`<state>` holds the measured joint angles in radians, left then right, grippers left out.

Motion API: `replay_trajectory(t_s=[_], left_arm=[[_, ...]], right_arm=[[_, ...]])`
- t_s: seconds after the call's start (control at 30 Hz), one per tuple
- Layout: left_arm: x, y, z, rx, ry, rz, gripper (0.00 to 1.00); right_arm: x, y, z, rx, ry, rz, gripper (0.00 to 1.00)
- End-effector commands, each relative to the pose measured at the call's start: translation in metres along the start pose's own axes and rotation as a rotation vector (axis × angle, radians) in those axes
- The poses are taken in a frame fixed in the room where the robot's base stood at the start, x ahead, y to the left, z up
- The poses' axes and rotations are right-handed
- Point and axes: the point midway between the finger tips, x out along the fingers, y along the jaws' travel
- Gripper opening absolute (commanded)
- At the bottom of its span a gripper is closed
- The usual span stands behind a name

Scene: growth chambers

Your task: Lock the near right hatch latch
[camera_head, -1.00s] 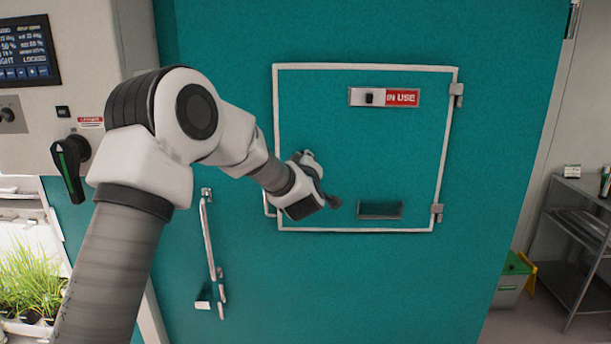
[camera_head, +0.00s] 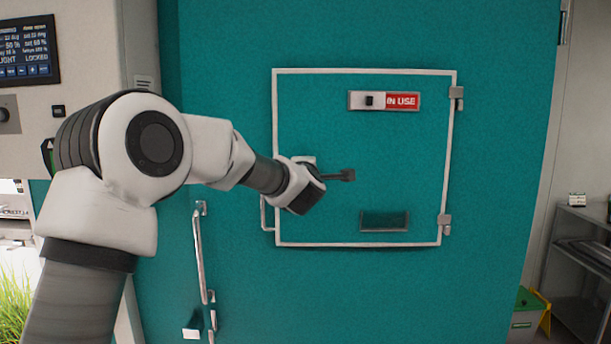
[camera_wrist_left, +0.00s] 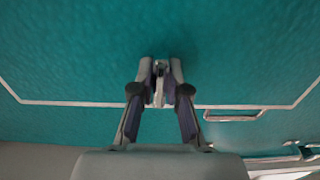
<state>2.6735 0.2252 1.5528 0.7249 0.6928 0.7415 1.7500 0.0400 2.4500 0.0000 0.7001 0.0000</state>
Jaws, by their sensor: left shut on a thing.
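The teal hatch (camera_head: 400,140) with its white frame is closed in the big teal door. My left gripper (camera_head: 342,175) reaches in from the left over the hatch's left part, its narrow dark end pointing right. In the left wrist view its fingers (camera_wrist_left: 161,78) are closed around a small pale grey piece (camera_wrist_left: 159,92), which I take for the latch lever; the fingers hide most of it. The latch's base and exact angle cannot be made out. My right gripper is not in view.
A slide plate marked IN USE (camera_head: 402,101) sits high on the hatch, a recessed pull (camera_head: 384,221) low on it. Hinges (camera_head: 444,224) are at its right edge. A pale handle (camera_head: 266,214) is at its left edge, below my wrist. A long bar handle (camera_head: 200,255) stands lower left.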

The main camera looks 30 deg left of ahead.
Motion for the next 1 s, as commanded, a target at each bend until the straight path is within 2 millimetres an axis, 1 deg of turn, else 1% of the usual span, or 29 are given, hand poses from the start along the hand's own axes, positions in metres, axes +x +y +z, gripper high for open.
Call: replay_trajectory(t_s=[0.03,0.5,0.53,0.6,0.87,0.93,1.0], left_arm=[[0.0001,0.0030,-0.0010,-0.011,0.003,0.008,0.00],[0.0001,0.0040,-0.0010,-0.028,0.003,0.007,0.00],[0.0002,0.0039,-0.0010,-0.028,0.003,0.007,0.18],[0.0001,0.0035,-0.0009,-0.027,0.002,0.006,0.40],[-0.0001,0.0013,-0.0003,-0.025,0.001,0.002,0.40],[-0.0023,0.0012,-0.0001,-0.025,0.000,0.002,0.40],[-0.0090,0.0010,0.0002,-0.025,0.000,0.001,0.40]], right_arm=[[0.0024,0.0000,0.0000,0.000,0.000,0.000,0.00],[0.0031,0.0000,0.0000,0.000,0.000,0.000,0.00],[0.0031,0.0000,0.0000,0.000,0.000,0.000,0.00],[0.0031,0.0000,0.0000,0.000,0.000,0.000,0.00],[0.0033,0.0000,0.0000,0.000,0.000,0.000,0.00],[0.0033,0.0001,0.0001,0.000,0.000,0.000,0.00],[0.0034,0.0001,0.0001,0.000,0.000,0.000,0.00]])
